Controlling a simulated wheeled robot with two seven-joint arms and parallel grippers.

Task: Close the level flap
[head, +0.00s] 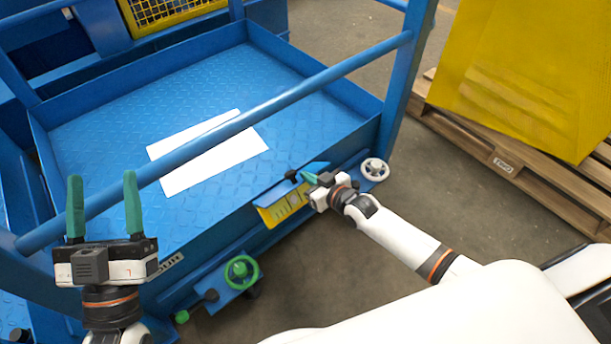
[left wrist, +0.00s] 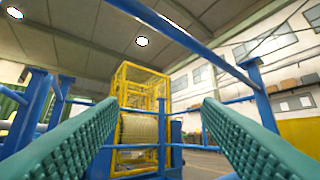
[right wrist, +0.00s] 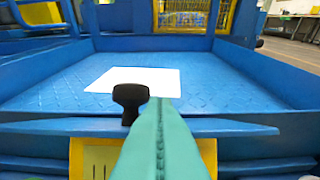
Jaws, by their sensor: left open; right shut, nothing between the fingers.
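The level flap (head: 273,191) is a narrow blue plate on the front side of the blue platform, standing open above a yellow panel (head: 283,211) with markings. The flap's black knob (head: 292,175) sticks up from it. In the right wrist view the flap (right wrist: 245,131) is seen nearly edge-on, with the knob (right wrist: 130,98) just left of my fingers. My right gripper (head: 307,178) is shut and empty, close beside the knob at the flap's right part; whether it touches cannot be told. My left gripper (head: 103,205) is open and empty, pointing up at the left, far from the flap.
A white handwheel (head: 374,169) is right of the flap; a green handwheel (head: 241,271) is lower left. A pallet (head: 505,165) with a yellow load stands at right.

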